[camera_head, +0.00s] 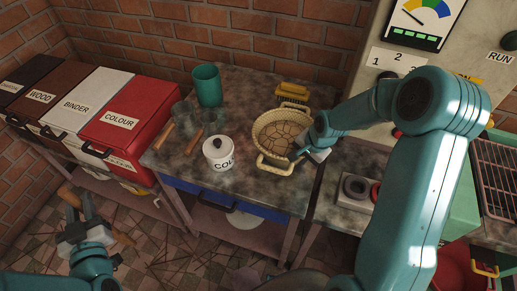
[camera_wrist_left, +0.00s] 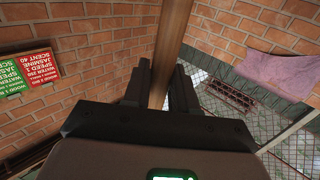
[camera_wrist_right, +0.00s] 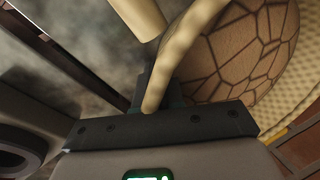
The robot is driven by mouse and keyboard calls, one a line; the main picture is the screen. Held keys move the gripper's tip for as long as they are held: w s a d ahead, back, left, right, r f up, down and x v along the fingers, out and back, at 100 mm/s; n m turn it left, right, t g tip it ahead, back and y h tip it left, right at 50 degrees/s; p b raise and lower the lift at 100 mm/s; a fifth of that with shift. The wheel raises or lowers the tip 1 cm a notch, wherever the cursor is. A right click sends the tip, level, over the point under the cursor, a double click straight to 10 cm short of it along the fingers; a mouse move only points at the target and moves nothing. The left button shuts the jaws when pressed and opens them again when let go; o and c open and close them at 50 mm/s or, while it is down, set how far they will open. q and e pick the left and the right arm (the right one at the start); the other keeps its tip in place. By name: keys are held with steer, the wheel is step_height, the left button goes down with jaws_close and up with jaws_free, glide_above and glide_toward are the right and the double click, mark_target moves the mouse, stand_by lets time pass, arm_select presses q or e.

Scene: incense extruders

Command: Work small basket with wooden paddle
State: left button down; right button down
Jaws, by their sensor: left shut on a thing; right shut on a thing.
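The small cream woven basket (camera_head: 258,128) stands on the table, filled with a brown, cracked mass; it also shows at the right of the right wrist view (camera_wrist_right: 292,85). My right gripper (camera_head: 312,150) is at the basket's right side, shut on its pale curved handle (camera_wrist_right: 180,55). My left gripper (camera_head: 80,212) is away from the table at lower left, over the tiled floor. It is shut on a brown wooden shaft, which seems to be the wooden paddle (camera_head: 69,196); the shaft (camera_wrist_left: 170,45) runs between the fingers in the left wrist view. The paddle's full shape is not clear.
A teal cup (camera_head: 207,85), glass cups and wooden-handled tools (camera_head: 194,142) are further left. A yellow brush (camera_head: 292,92) lies behind the basket. Labelled bins (camera_head: 130,110) line the left wall.

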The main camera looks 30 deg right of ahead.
arm_select(q)
steer(key=w+d+r+m+t+h, duration=0.1)
steer(key=w+d+r+m+h, duration=0.15)
steer(key=w+r, duration=0.75)
steer(key=w+d+r+m+g+h, duration=0.1)
steer(key=d+r+m+h, duration=0.25)
steer(key=d, duration=0.25)
steer(key=w+d+r+m+g+h, duration=0.1)
steer(key=d+r+m+g+h, duration=0.1)
steer(key=d+h, duration=0.3)
steer(key=d+r+m+g+h, duration=0.1)
steer(key=d+r+m+h, duration=0.15)
steer(key=d, duration=0.45)
steer(key=s+d+r+m+g+h, duration=0.25)
steer(key=s+d+m+g, duration=0.2)
steer(key=d, duration=0.55)
steer(key=s+d+r+m+g+h, duration=0.25)
steer(key=s+d+g, duration=0.35)
steer(key=d, duration=0.3)
steer(key=s+d+r+m+g+h, duration=0.1)
steer(key=s+d+m+g+h, duration=0.35)
steer(key=d, duration=0.55)
step_height(320, 180, down, 14)
steer(key=s+n+y, duration=0.1)
steer(key=y, duration=0.1)
steer(key=shift+a+r+g, duration=0.2)
steer(key=shift+a+g, duration=0.1)
steer(key=shift+g, duration=0.1)
